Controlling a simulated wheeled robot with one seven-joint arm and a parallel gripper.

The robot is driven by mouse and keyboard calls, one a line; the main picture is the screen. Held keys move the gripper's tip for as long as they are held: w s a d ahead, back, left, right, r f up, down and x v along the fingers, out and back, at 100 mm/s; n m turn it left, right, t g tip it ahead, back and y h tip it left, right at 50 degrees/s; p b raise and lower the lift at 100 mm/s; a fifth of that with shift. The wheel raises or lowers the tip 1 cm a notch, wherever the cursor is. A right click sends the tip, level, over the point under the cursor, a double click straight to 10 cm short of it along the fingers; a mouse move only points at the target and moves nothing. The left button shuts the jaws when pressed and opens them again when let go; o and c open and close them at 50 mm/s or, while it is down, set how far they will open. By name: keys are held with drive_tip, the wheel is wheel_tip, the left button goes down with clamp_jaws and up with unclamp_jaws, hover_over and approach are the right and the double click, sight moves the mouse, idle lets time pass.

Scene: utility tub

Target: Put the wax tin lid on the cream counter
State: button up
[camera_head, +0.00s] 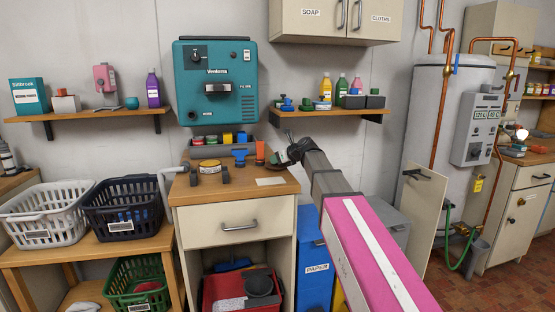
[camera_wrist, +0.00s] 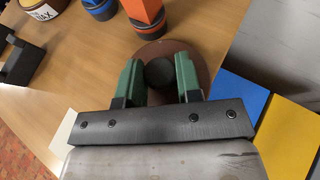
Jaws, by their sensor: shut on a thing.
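The wax tin lid (camera_wrist: 192,58) is a round brown disc with a black knob (camera_wrist: 159,73), seen in the wrist view. My gripper (camera_wrist: 159,80) has green fingers on both sides of the knob and is shut on it. The lid is over the wooden top near its edge; I cannot tell whether it touches. In the head view my gripper (camera_head: 287,155) is at the right end of the cream drawer cabinet (camera_head: 240,225). A tin labelled WAX (camera_wrist: 45,10) is at the upper left of the wrist view. Another cream-fronted counter (camera_head: 508,210) stands at the far right.
An orange block (camera_wrist: 146,14) in a dark holder and a blue piece (camera_wrist: 98,8) stand close to the lid. Blue (camera_head: 311,250) and yellow bins stand right of the cabinet. A pale card (camera_head: 270,181) lies on the wooden top. A water heater (camera_head: 435,130) stands before the far-right counter.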

drive_tip(key=shift+f, duration=0.6)
drive_tip(key=o, duration=1)
drive_tip(key=v, duration=1.1)
